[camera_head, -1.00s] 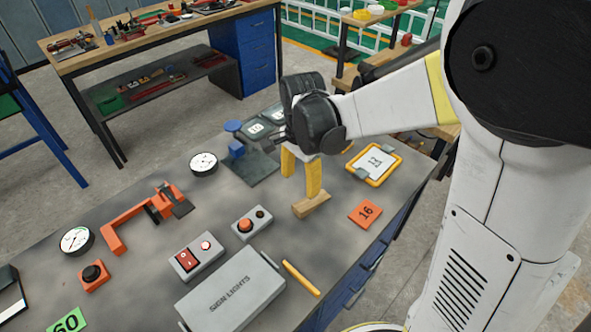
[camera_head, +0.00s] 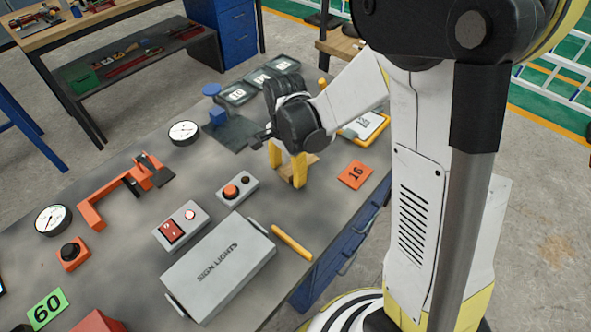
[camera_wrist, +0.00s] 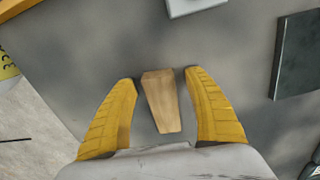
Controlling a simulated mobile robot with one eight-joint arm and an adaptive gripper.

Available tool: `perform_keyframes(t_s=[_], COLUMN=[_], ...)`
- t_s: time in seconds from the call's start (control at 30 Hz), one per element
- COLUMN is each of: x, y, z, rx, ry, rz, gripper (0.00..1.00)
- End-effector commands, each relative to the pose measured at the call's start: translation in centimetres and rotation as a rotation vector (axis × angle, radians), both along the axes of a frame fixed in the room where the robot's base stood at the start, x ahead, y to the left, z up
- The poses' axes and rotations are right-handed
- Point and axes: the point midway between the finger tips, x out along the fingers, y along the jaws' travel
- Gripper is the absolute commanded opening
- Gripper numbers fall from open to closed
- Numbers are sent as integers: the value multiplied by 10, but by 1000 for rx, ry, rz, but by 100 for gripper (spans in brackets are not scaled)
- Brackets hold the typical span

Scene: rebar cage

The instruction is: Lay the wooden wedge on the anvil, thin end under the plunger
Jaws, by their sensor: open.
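The wooden wedge (camera_wrist: 162,102) lies on the grey bench between my two yellow fingers. In the wrist view its narrower end points toward the palm, with a gap to each finger. My gripper (camera_wrist: 162,78) is open, fingers down on either side of it. In the head view my gripper (camera_head: 287,175) partly hides the wedge (camera_head: 312,161). An orange C-shaped frame (camera_head: 92,212) with dark parts at one end lies left on the bench. A blue-topped device (camera_head: 212,90) with a dark plate (camera_head: 240,134) stands behind my gripper. I cannot tell which holds the anvil and plunger.
A grey box with a button (camera_head: 237,187), a SIGN LIGHTS box (camera_head: 222,265) and a yellow stick (camera_head: 292,242) are in front. Round dials (camera_head: 184,132) lie to the left.

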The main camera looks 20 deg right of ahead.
Motion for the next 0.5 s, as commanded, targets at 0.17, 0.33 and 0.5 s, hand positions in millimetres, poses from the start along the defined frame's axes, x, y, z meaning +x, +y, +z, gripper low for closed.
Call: perform_keyframes(t_s=[0.17,0.33,0.5], x=[0,0,0], y=[0,0,0], z=[1,1,1], rx=[0,0,0], ry=[0,0,0], rz=[0,0,0], gripper=[41,5,5])
